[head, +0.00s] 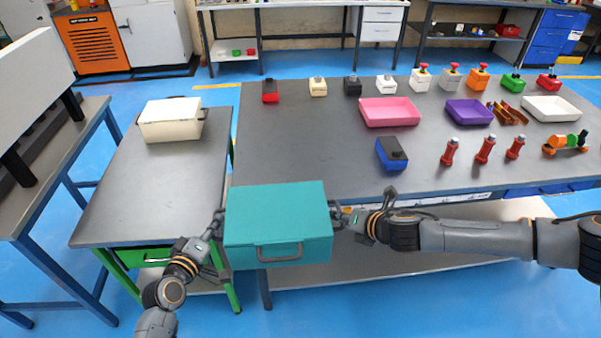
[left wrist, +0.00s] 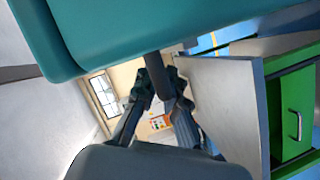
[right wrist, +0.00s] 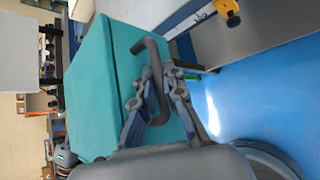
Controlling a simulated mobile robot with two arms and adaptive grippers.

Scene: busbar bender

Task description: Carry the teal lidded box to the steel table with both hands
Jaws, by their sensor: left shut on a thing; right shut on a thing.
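The teal lidded box (head: 277,215) is held up level in front of the long grey-topped table (head: 300,150), overlapping its near edge in the head view. Its lid is closed and a grey handle (head: 280,253) faces me. My left gripper (head: 218,222) is shut on the box's left side handle, a dark bar that shows in the left wrist view (left wrist: 158,75). My right gripper (head: 343,217) is shut on the right side handle, a bent bar in the right wrist view (right wrist: 158,75). The box's underside is hidden in the head view.
A grey-topped table with green legs (head: 150,200) stands at left, holding a cream lidded box (head: 172,120) at its back; its front is clear. The long table carries a blue box (head: 391,154), a pink tray (head: 390,112), a purple tray (head: 469,112) and several red-handled items.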

